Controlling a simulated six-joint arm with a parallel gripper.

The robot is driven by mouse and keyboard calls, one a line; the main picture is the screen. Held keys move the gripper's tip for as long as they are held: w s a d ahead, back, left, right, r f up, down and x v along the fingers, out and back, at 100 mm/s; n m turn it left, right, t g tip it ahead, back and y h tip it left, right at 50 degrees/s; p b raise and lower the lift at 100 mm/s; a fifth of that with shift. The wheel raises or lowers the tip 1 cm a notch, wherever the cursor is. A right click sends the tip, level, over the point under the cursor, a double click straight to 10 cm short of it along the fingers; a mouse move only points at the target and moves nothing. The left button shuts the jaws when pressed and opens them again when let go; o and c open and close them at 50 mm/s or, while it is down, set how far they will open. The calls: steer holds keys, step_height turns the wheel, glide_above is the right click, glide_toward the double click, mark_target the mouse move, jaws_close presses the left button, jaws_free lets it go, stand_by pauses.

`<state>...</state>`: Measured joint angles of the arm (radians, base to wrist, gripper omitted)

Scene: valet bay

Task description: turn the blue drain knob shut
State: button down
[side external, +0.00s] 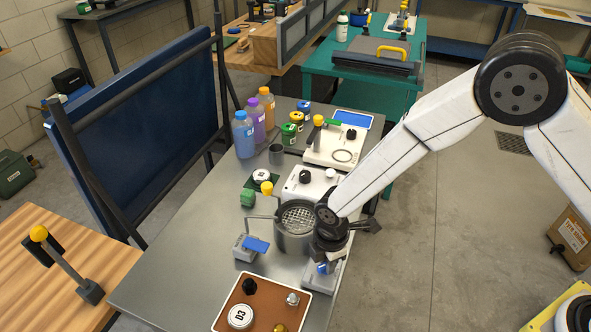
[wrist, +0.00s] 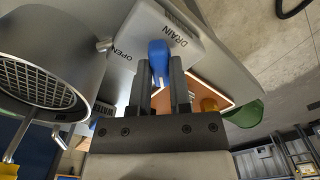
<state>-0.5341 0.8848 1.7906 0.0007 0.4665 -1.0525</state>
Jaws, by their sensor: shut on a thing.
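The blue drain knob (wrist: 158,50) stands on a pale grey housing (wrist: 202,42) lettered DRAIN and OPEN in the wrist view. My gripper (wrist: 166,72) is shut on the knob, with one dark finger on each side of it. In the side view my gripper (side external: 325,260) reaches down at the right edge of the metal bench. There only a bit of the blue knob (side external: 323,268) shows below the gripper, above the housing (side external: 318,279). A SHUT mark is not visible in either view.
A round metal basin with a mesh top (side external: 290,233) stands close left of my gripper. A grey block with a blue paddle (side external: 256,244) and a brown tray (side external: 231,297) with knobs are nearby. A white box (side external: 296,190) and bottles (side external: 244,140) stand farther back on the bench (side external: 185,265).

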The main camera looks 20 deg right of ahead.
steer(key=c, duration=0.6)
jaws_free()
steer(key=shift+o, duration=0.2)
steer(key=shift+r, duration=0.15)
steer(key=shift+r, duration=3.75)
steer(key=shift+d+r+m, duration=0.3)
steer(key=shift+d, duration=0.25)
steer(key=s+d+r+m+t, duration=0.1)
steer(key=s+d+r+m, duration=0.1)
steer(key=d+m, duration=0.4)
steer(key=s+d+r+m, duration=0.3)
steer(key=s+d+m, duration=0.1)
steer(key=d, duration=0.4)
steer(key=s+d+r+m+t, duration=0.1)
steer(key=s+d+r+m, duration=0.2)
steer(key=d+m, duration=0.4)
steer(key=shift+s+d+m+t, duration=0.25)
steer(key=shift+s+m+t, duration=0.05)
steer(key=shift+s, duration=0.2)
